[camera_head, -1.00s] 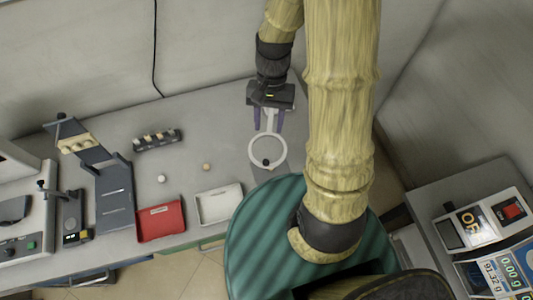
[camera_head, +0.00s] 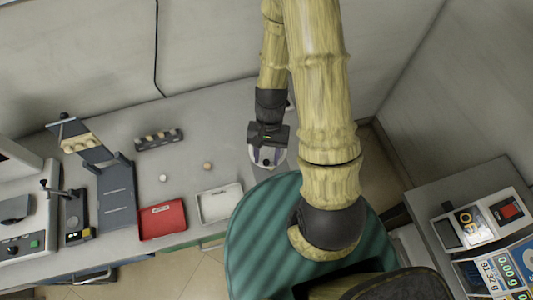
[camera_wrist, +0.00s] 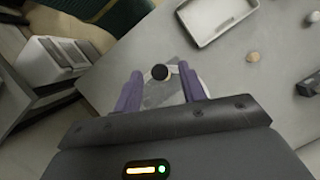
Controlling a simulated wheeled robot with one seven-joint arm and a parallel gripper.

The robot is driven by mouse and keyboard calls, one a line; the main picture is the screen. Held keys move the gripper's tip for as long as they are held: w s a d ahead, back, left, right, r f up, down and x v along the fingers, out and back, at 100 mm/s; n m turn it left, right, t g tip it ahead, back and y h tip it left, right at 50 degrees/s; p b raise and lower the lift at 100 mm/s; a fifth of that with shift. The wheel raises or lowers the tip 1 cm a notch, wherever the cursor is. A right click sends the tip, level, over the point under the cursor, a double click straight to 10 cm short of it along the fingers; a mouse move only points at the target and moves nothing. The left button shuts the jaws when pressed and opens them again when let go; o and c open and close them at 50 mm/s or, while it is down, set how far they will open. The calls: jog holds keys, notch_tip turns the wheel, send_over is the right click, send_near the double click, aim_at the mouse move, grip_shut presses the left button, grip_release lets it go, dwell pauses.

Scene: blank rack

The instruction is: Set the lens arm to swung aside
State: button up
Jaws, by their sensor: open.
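The arm's pivot is hidden.
A white tray (camera_head: 218,204) and a red tray (camera_head: 162,219) lie to the left, near the bench's front edge. Two small round pieces (camera_head: 207,166) and a dark rack (camera_head: 159,139) are behind them. A dark stepped stand (camera_head: 116,195) is farther left. Instruments (camera_head: 482,222) stand at the right.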

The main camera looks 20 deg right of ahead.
jog(key=shift+c, duration=0.2)
grip_shut()
jog(key=shift+a, duration=0.15)
